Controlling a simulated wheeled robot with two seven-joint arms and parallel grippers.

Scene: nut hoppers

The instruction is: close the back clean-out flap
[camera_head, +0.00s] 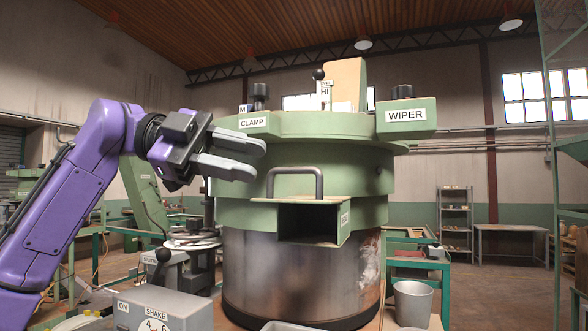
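A green round hopper machine (300,127) with a bare metal drum (295,275) stands in the middle. On its near side is a dark square opening (308,220) framed by green plates, with a small label on the right plate. A grey bar handle (295,172) stands just above this opening. I cannot tell which plate, if any, is the back clean-out flap; no readable label names it. My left gripper (259,161) is open and empty, its two grey fingers pointing right, up and left of the handle and apart from it. My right gripper is not in view.
CLAMP (253,123) and WIPER (405,115) boxes with black knobs sit on the machine's top rim. A control box marked SHAKE (160,310) stands at lower left. A grey bucket (412,303) stands at lower right. Open floor lies further right.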

